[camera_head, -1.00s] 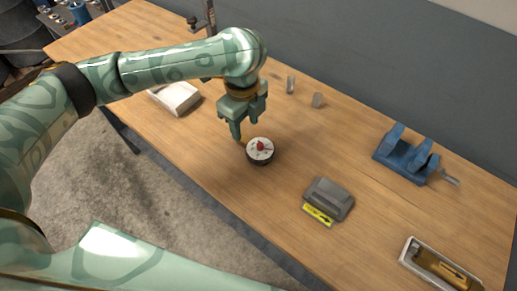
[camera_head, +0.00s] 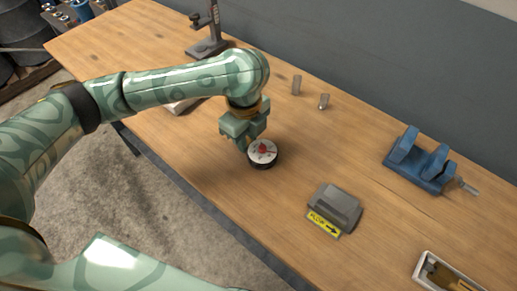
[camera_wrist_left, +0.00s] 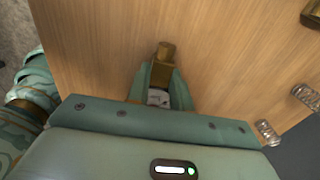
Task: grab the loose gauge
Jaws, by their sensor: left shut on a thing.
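The gauge (camera_head: 262,153) is a round dial with a dark rim, a white face and a red mark, at the middle of the wooden table in the head view. My left gripper (camera_head: 250,143) reaches down at its left side and is shut on it. In the left wrist view, the fingers close around the gauge, with part of its white face (camera_wrist_left: 157,97) showing between them and a brass stem (camera_wrist_left: 165,50) beyond. The fingers hide much of the gauge there. Whether it is clear of the table, I cannot tell. My right gripper is out of view.
A grey block (camera_head: 337,205) with a yellow arrow label lies to the right. A blue cradle (camera_head: 420,162) and a tray (camera_head: 425,270) are farther right. Two small metal pieces (camera_head: 297,85) (camera_head: 324,101) and a dark stand (camera_head: 210,45) are behind. Wood around the gauge is clear.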

